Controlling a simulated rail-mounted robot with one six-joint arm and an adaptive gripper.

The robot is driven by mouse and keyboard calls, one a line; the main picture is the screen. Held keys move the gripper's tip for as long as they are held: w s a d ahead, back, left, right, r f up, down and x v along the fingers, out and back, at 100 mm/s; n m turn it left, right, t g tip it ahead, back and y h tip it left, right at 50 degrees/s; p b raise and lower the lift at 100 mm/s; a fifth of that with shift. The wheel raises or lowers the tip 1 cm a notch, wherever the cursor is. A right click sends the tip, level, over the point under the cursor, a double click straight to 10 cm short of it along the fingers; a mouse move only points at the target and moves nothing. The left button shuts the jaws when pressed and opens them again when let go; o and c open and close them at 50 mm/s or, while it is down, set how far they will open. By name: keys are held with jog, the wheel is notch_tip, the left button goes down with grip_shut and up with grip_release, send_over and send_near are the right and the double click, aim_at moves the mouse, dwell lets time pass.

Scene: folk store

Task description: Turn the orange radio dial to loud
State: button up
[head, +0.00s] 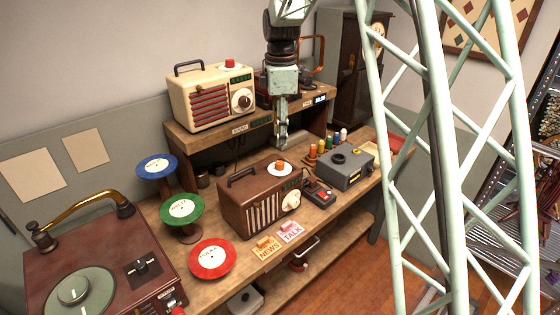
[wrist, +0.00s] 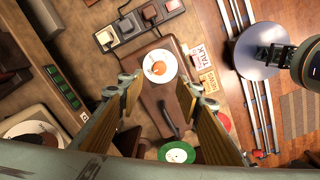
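The orange dial (head: 280,165) sits on a round white plate on top of the brown radio (head: 243,203), which stands on the workbench. The dial also shows from above in the wrist view (wrist: 158,68), with small marks on the white plate too small to read. My gripper (head: 282,142) points down above the bench, above the dial and apart from it. In the wrist view my gripper (wrist: 158,93) is open, its two fingers spread wide with nothing between them. The dial appears between the fingertips but lower down.
A cream radio (head: 212,97) with a red knob stands on the raised shelf behind. A grey box (head: 346,168) and a row of coloured pegs are to the right. Record stands (head: 184,214) and a turntable (head: 92,270) are to the left. NEWS and TALK cards (head: 267,249) lie in front.

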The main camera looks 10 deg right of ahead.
aim_at(280, 163)
jog(key=f, duration=1.1)
jog(key=shift+w+f+b, duration=0.15)
jog(key=shift+w+b, duration=0.1)
jog(key=shift+b, duration=0.05)
jog(key=shift+c, duration=0.7)
jog(key=c, duration=0.7)
